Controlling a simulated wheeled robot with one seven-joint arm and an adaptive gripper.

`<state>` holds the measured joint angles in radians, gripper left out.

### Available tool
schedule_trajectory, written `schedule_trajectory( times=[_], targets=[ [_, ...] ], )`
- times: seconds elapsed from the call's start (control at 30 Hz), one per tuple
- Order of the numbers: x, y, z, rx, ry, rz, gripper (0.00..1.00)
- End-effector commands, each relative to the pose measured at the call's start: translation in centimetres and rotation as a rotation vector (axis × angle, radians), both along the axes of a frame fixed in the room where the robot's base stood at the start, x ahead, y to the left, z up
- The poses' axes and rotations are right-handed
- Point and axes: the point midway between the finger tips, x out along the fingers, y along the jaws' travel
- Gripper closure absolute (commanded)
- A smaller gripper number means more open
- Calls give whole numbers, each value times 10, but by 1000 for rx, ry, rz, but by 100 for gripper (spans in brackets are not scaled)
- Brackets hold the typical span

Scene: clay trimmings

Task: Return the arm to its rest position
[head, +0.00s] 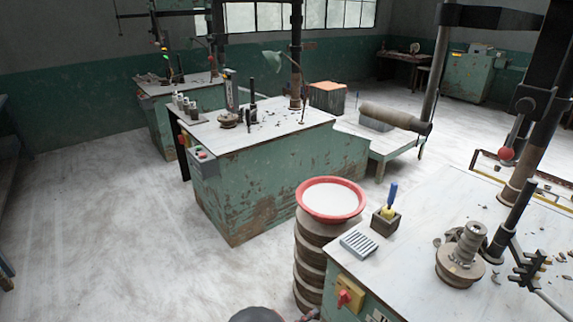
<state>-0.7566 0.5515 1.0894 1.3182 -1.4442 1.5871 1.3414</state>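My gripper is not clearly in view. A dark rounded shape shows at the bottom edge of the head view, and it may be part of my arm, but no fingertips can be made out. The near workbench (420,245) at the right has a white top and green sides. Clay trimmings (555,262) lie scattered as small brown bits on its right part. A grey stepped chuck on a round wheel (460,265) stands on this bench, beside a dark forked fitting (527,268).
A red basin (331,199) with a white inside sits on stacked discs (309,250) by the bench. A slatted grey block (358,244) and a small box with a blue-handled tool (386,215) stand near the corner. Floor (110,240) at left is clear.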

Motion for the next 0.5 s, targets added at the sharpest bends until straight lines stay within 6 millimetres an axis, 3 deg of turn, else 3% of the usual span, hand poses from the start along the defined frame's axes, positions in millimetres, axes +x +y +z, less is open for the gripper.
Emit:
schedule_trajectory(
  times=[0.13, 0.3, 0.5],
  targets=[
    [-14, -10, -19, -45, 178, -40, 27],
    [-62, -37, -40, -78, 464, -150, 27],
    [-108, -46, -18, 36, 731, -281, 27]
  ],
)
